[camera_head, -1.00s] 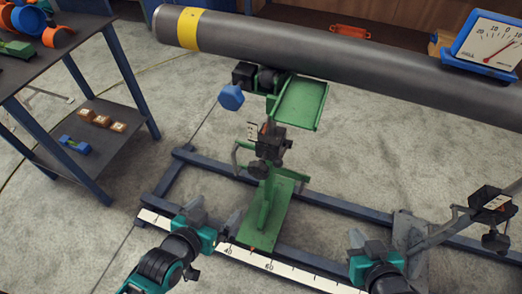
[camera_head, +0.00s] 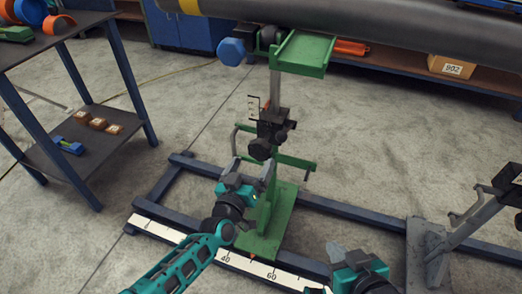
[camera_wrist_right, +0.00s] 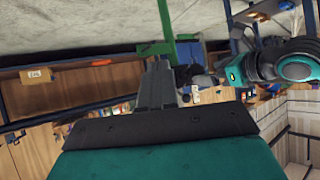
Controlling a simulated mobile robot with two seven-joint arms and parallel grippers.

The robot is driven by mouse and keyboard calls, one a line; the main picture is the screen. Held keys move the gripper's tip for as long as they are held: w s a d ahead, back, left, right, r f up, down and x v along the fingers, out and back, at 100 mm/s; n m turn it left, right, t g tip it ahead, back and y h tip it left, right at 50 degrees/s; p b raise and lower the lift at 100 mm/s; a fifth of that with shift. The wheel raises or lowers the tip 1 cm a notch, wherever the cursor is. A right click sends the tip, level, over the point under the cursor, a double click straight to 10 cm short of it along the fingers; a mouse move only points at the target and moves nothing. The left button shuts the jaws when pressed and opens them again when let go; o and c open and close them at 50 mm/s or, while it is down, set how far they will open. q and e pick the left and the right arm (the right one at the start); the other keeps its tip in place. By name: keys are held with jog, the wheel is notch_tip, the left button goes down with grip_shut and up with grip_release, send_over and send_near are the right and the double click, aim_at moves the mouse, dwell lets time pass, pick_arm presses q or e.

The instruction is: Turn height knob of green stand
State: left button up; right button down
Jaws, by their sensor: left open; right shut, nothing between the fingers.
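The green stand (camera_head: 266,222) stands on the rail frame, its green tray (camera_head: 302,50) under the pipe. A black height knob (camera_head: 261,149) sits on the clamp block midway up its post. My left gripper (camera_head: 251,168) is open just below and left of the knob, in front of the post; I cannot tell whether it touches the stand. My right gripper (camera_head: 343,254) is shut and empty, low in front of the rail, right of the stand. In the right wrist view its shut fingers (camera_wrist_right: 158,85) show, with part of a green post behind.
The grey pipe (camera_head: 400,22) runs across the top. A blue knob (camera_head: 231,51) sticks out beside the tray. A grey stand (camera_head: 432,245) is at right. A scale strip (camera_head: 190,240) lies along the front rail. A shelf table (camera_head: 75,160) stands at left. Floor between the stands is clear.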

aim_at(258, 153)
pick_arm(q)
jog(key=b+x, duration=0.3)
jog(key=x, duration=0.4)
jog(key=shift+w+d+f, duration=0.1)
jog(key=shift+w+f, duration=0.05)
jog(key=shift+f, duration=0.05)
jog(key=shift+w+d+r, duration=0.15)
jog(key=shift+w, duration=0.4)
pick_arm(e)
jog(key=shift+w+a+f+y, duration=0.25)
jog(key=shift+a+f+y, duration=0.05)
jog(key=shift+a+f, duration=0.5)
pick_arm(q)
jog(key=shift+c, duration=0.3)
jog(key=c, duration=1)
jog(key=shift+o, duration=0.2)
pick_arm(e)
jog(key=shift+s+d+f, duration=0.15)
pick_arm(q)
jog(key=shift+m, duration=0.4)
